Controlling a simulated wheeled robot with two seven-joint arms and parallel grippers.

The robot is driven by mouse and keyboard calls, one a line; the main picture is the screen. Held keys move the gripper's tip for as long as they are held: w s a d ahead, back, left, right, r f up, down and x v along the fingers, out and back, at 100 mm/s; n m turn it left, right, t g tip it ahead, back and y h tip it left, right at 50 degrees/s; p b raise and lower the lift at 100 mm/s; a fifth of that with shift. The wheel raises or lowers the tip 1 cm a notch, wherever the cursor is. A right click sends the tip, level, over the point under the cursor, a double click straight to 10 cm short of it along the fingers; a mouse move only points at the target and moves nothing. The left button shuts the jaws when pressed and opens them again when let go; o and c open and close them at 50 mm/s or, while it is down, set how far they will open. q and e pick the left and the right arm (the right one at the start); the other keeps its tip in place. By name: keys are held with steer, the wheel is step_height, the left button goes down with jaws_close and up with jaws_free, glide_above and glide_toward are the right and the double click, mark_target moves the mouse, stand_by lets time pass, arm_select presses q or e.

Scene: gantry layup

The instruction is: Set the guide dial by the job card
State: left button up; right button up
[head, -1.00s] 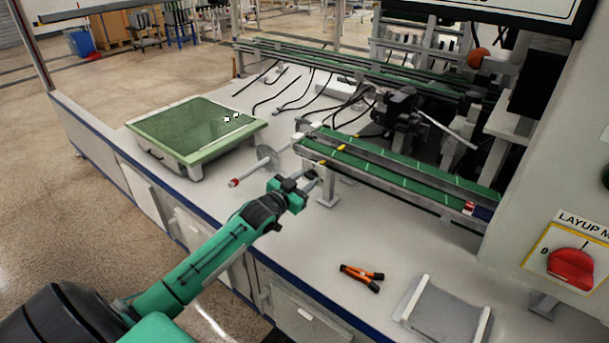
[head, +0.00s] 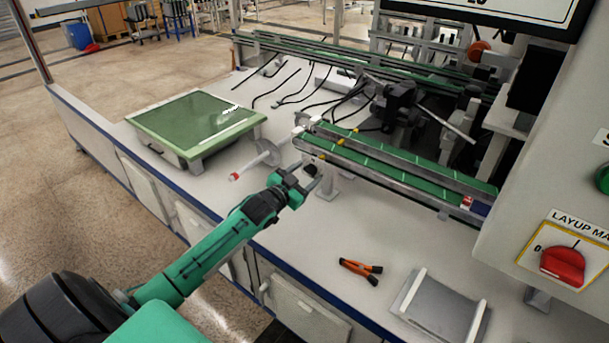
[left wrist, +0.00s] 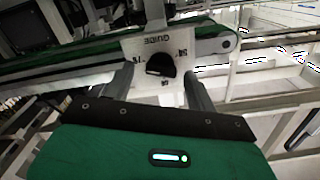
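The guide dial is a black round knob (left wrist: 160,65) on a white plate (left wrist: 150,44) marked GUIDE, which shows upside down in the left wrist view; its small scale numbers are hard to read. In the head view the knob (head: 311,170) is a small dark spot at the near end of the green conveyor. My left gripper (head: 305,180) is in front of it, fingers apart. In the left wrist view the fingers (left wrist: 162,84) lie on either side of the knob, with gaps visible. My right gripper is out of view. I cannot identify the job card; a cut-off white sign (head: 490,8) is at top right.
The conveyor (head: 400,178) runs right from the dial. A roller on a shaft (head: 262,155) and a green-topped box (head: 195,122) stand left. Orange-handled pliers (head: 360,270), a grey tray (head: 435,312) and a red switch (head: 563,265) are to the right. The bench front is mostly clear.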

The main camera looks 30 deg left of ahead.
arm_select(q)
steer(key=shift+s, duration=0.1)
steer(key=s+a+p, duration=0.1)
steer(key=s, duration=1.2)
steer(key=shift+s, duration=0.3)
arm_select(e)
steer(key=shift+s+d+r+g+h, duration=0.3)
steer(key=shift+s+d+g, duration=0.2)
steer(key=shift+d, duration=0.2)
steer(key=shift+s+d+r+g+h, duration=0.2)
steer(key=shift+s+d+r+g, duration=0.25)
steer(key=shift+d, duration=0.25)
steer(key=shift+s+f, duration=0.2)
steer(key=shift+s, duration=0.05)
